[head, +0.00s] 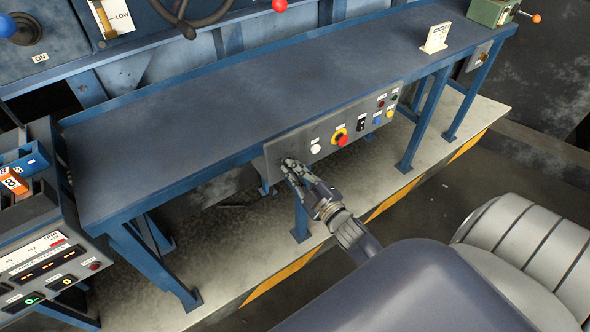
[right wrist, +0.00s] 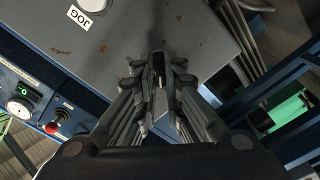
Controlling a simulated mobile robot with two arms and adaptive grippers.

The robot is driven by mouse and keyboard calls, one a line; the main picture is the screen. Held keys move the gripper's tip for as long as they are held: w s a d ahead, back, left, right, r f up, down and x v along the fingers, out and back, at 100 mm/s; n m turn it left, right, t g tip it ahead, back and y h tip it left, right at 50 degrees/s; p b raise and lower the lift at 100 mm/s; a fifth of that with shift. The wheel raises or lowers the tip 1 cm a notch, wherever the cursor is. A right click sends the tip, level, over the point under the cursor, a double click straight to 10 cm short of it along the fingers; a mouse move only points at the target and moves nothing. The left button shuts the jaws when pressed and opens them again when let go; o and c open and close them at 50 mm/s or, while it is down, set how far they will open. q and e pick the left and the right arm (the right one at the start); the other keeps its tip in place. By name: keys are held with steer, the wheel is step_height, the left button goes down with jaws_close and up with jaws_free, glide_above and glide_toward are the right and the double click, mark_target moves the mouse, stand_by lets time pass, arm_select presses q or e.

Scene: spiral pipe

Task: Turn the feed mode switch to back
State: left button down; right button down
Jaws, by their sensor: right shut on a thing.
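The grey control panel (head: 365,121) hangs on the front edge of the blue bench. My right gripper (head: 289,165) reaches its left end and covers that part in the head view. In the right wrist view, my right gripper (right wrist: 160,75) has its fingertips closed around a small dark switch knob (right wrist: 158,69) on the panel face. I take the knob to be the feed mode switch. Its markings and the direction it points are hidden or too small to tell. My left gripper is not in view.
A white button (head: 315,147), labelled JOG in the right wrist view (right wrist: 91,5), is next to the gripper. A red emergency stop (head: 341,140) and several smaller controls lie further right. The blue bench top (head: 235,110) is mostly clear. A control console (head: 45,250) stands at left.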

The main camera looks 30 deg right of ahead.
steer(key=shift+n, duration=0.4)
steer(key=c, duration=1.7)
jaws_free()
steer(key=s, duration=1.2)
